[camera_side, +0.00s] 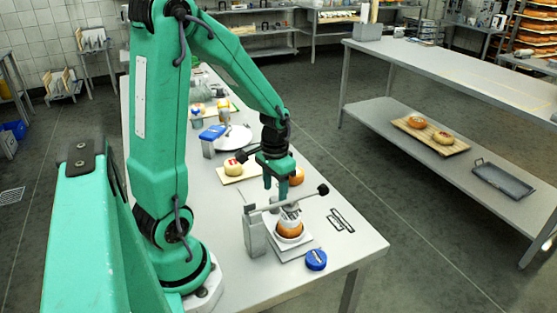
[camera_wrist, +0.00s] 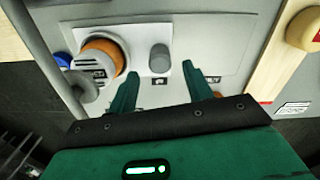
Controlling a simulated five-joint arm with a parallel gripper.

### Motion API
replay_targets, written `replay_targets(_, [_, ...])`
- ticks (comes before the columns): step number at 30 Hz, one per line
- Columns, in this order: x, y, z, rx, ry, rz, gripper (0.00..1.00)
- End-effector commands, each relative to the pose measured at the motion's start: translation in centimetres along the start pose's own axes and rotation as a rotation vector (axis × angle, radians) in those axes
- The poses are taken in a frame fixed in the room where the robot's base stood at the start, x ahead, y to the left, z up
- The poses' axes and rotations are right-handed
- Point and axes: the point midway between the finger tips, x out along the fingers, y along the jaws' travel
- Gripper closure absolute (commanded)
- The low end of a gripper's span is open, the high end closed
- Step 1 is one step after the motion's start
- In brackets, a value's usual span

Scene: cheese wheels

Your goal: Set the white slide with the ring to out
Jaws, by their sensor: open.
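The white slide (camera_wrist: 142,52) lies at the press in the wrist view, with a grey upright knob (camera_wrist: 160,58) on it. An orange cheese wheel (camera_wrist: 104,52) sits at its left end under the press head (camera_wrist: 92,72); a pale ring shows around the wheel in the side view (camera_side: 290,239). My gripper (camera_wrist: 160,66) is open and empty. Its two green fingers point down, and the knob appears between the fingertips in the wrist view. Contact with the knob cannot be told. In the side view my gripper (camera_side: 277,184) hangs just behind the press lever and hides the knob.
The press lever (camera_side: 305,198) crosses close in front of my gripper. A blue round item (camera_side: 316,260) stands near the table's front edge. A board with a pale cheese (camera_side: 232,169) lies behind, on the left. Small labels (camera_wrist: 210,79) mark the surface beside the slide.

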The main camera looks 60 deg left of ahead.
Motion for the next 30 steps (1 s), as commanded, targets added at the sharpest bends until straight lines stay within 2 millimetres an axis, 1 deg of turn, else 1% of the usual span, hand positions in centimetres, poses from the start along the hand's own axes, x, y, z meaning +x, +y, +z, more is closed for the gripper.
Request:
replay_targets(6, [2.5,0.0,0.1,0.0,-0.005,0.001,0.5])
replay_targets(13, [4.3,0.0,0.0,0.0,-0.002,0.001,0.5])
replay_targets(18, [4.9,0.0,0.0,0.0,-0.001,0.0,0.5])
replay_targets(27, [5.0,0.0,0.0,0.0,0.0,0.0,0.5])
replay_targets(28, [5.0,0.0,0.0,0.0,0.0,0.0,0.52])
replay_targets(30, [5.0,0.0,0.0,0.0,0.0,0.0,0.65])
